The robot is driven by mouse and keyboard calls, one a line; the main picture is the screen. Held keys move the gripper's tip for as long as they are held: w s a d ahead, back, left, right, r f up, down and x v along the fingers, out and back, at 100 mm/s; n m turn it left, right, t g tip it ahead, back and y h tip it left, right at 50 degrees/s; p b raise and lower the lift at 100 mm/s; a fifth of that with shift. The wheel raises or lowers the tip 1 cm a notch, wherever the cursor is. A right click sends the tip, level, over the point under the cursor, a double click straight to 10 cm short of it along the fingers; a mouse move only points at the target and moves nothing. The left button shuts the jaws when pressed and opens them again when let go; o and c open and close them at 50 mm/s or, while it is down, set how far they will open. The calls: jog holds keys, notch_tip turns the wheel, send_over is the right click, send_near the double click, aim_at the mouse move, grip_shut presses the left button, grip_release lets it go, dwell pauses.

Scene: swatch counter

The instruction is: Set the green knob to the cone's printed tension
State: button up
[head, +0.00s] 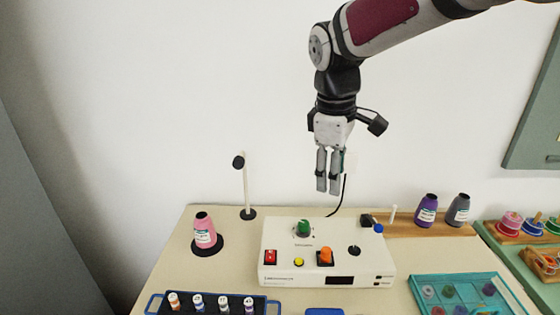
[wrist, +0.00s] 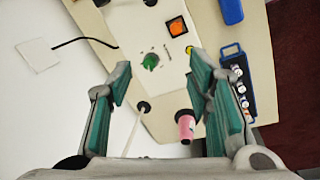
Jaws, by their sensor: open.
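The green knob (head: 304,227) stands on top of a white control box (head: 285,243), towards its back left. In the wrist view the green knob (wrist: 151,61) lies between and beyond the fingers. A pink cone (head: 204,229) with a white printed label stands on a black disc to the left of the box. The pink cone also shows in the wrist view (wrist: 186,126). The label is too small to read. My gripper (head: 328,190) hangs above and behind the box, pointing down, open and empty. Its green-padded fingers (wrist: 160,85) are apart.
The box also carries a red switch (head: 270,257), a yellow button (head: 299,262), an orange knob (head: 325,257) and a black knob (head: 354,251). A thin post (head: 246,185) stands behind the pink cone. Purple (head: 427,209) and grey (head: 459,209) cones stand right. A spool tray (head: 154,303) lies front left.

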aim_at(304, 223)
jog(key=w+a+f+n+g+y, duration=0.1)
jog(key=w+a+f+n, duration=0.35)
jog(key=w+f, duration=0.4)
jog(key=f, duration=0.4)
jog(key=w+f+p, duration=0.1)
jog(key=f, duration=0.3)
jog(key=d+f, duration=0.1)
jog(key=f, duration=0.3)
jog(key=shift+w+f, duration=0.25)
jog(key=shift+f, duration=0.1)
jog(key=shift+c, duration=0.5)
grip_shut()
